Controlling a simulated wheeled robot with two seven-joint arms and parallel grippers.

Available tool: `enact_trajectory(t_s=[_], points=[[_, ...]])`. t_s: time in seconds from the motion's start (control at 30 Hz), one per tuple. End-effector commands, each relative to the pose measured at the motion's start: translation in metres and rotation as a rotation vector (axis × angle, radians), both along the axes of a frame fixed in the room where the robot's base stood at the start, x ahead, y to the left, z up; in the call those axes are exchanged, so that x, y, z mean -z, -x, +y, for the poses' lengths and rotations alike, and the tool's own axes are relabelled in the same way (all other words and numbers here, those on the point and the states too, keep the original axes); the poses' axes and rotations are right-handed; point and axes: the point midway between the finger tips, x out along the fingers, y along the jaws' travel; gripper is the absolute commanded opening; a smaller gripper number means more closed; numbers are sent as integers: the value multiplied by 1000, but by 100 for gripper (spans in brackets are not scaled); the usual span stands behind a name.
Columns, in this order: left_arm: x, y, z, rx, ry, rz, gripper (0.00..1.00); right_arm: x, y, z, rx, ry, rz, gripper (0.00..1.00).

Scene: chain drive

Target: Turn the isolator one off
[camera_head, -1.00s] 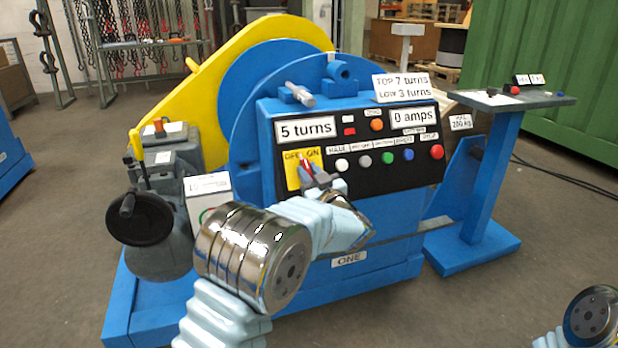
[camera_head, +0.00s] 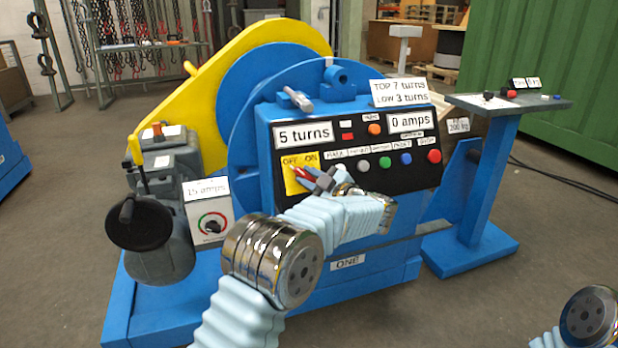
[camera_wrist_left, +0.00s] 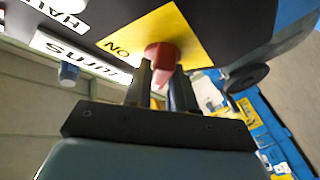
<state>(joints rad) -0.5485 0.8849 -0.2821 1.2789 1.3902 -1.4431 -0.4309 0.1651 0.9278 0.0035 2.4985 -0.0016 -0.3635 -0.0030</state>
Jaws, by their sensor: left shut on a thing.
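The isolator is a red handle (camera_head: 302,173) on a yellow plate (camera_head: 291,186) marked OFF on the left and ON on the right, at the left end of the black control panel. The handle slants up and left, towards the OFF side. My left gripper (camera_head: 317,180) is shut on the handle. In the left wrist view the red handle (camera_wrist_left: 162,56) sits between the two dark fingers of the left gripper (camera_wrist_left: 161,85), with ON readable on the yellow plate (camera_wrist_left: 150,32). The fingers partly hide the handle. My right gripper is out of view.
The black panel (camera_head: 352,189) belongs to the blue machine labelled ONE. A row of buttons lies right of the isolator, including a green button (camera_head: 385,162) and a red button (camera_head: 434,156). A 15 amps dial box (camera_head: 209,211) stands at left. A blue pedestal table (camera_head: 507,103) stands at right.

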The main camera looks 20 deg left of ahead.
Motion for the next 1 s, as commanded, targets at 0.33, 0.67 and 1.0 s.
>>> enact_trajectory(t_s=[0.33,0.67,1.0], points=[[0,0,0,-4,7,-5,0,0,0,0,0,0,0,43],[0,0,0,-5,6,-5,45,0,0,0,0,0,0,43],[0,6,-12,-2,7,-4,45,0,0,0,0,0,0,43]])
